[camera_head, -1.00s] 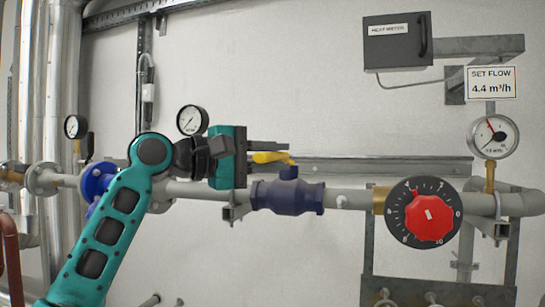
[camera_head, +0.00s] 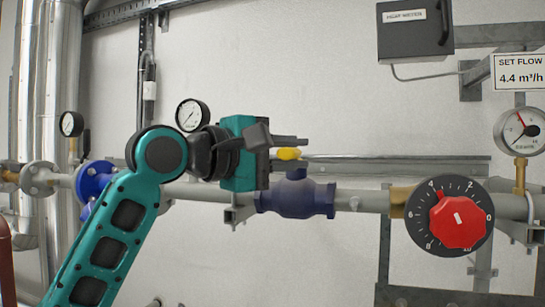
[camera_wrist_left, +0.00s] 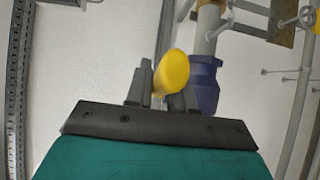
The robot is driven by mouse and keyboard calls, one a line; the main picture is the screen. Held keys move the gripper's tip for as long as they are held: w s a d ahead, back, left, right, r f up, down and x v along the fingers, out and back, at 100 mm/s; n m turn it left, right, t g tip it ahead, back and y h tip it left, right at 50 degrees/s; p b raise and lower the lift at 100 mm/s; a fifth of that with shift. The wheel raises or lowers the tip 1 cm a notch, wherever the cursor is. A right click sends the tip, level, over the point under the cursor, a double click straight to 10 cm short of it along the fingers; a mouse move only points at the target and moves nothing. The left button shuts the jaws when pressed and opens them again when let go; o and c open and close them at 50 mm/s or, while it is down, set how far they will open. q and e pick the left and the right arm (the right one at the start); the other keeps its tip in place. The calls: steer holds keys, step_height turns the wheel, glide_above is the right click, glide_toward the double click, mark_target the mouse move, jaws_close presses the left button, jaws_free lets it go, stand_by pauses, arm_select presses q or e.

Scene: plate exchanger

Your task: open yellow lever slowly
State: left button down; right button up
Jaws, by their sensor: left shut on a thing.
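The yellow lever (camera_head: 289,154) sits on top of the dark blue valve (camera_head: 300,199) in the grey pipe. In the head view only its rounded yellow part shows beside my fingers. My left gripper (camera_head: 290,141) reaches in from the left and is shut on the lever. In the left wrist view the yellow lever (camera_wrist_left: 172,73) stands between the two dark fingers of the left gripper (camera_wrist_left: 160,92), with the blue valve (camera_wrist_left: 204,84) behind it. Part of the lever is hidden by the fingers. My right gripper is in neither view.
A red dial knob (camera_head: 458,221) and a flow gauge (camera_head: 520,131) are on the pipe to the right. A dark heat meter box (camera_head: 413,28) and a set flow sign (camera_head: 519,72) hang above. A pressure gauge (camera_head: 191,114) stands behind my left wrist.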

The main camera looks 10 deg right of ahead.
arm_select(q)
steer(key=c, duration=1.1)
jaws_free()
steer(key=shift+d, duration=0.1)
steer(key=shift+o, duration=0.2)
steer(key=shift+s, duration=0.1)
steer(key=b+v, duration=0.1)
steer(key=v, duration=1.2)
steer(key=shift+b, duration=0.4)
